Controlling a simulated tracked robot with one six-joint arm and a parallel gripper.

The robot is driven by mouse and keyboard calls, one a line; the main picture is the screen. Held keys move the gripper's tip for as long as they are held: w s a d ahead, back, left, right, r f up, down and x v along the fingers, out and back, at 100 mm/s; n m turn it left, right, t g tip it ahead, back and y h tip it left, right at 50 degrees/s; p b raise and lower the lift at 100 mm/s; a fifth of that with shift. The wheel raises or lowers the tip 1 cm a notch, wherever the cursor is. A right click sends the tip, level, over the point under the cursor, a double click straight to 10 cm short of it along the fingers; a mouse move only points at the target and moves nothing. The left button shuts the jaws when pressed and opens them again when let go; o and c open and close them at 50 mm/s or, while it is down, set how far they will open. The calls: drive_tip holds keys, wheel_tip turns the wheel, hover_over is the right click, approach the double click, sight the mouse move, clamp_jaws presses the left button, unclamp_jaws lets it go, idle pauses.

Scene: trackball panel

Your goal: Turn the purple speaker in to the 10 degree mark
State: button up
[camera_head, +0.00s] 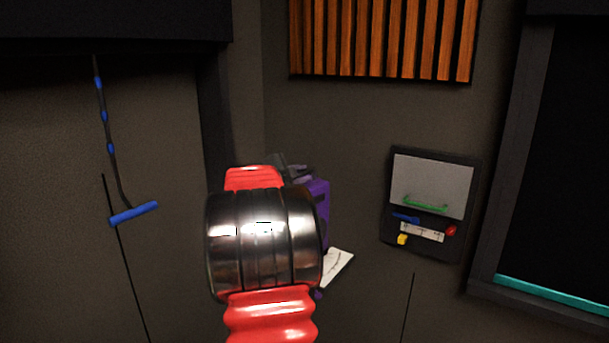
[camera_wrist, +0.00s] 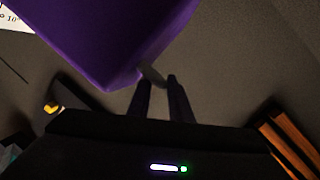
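The purple speaker (camera_head: 319,205) stands out from the wall in the head view, largely hidden behind my red and metal arm. In the wrist view, its purple body (camera_wrist: 110,40) fills the upper left. My gripper (camera_wrist: 158,80) is beside the speaker's lower right edge. Its two dark fingers stand apart, with a small grey piece (camera_wrist: 152,75) at their tips. I cannot tell whether they grip it. A white scale card (camera_head: 338,266) shows below the speaker. A corner of it with a "10" (camera_wrist: 12,22) shows at the wrist view's upper left.
A dark panel (camera_head: 386,233) with a grey plate, green handle (camera_head: 426,202), yellow block (camera_head: 402,239) and red knob (camera_head: 451,231) is on the wall to the right. Wooden slats (camera_head: 385,40) are above. A blue handle (camera_head: 134,213) hangs at left.

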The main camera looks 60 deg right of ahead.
drive_tip(key=shift+x, duration=0.9)
drive_tip(key=shift+a, duration=0.1)
clamp_jaws()
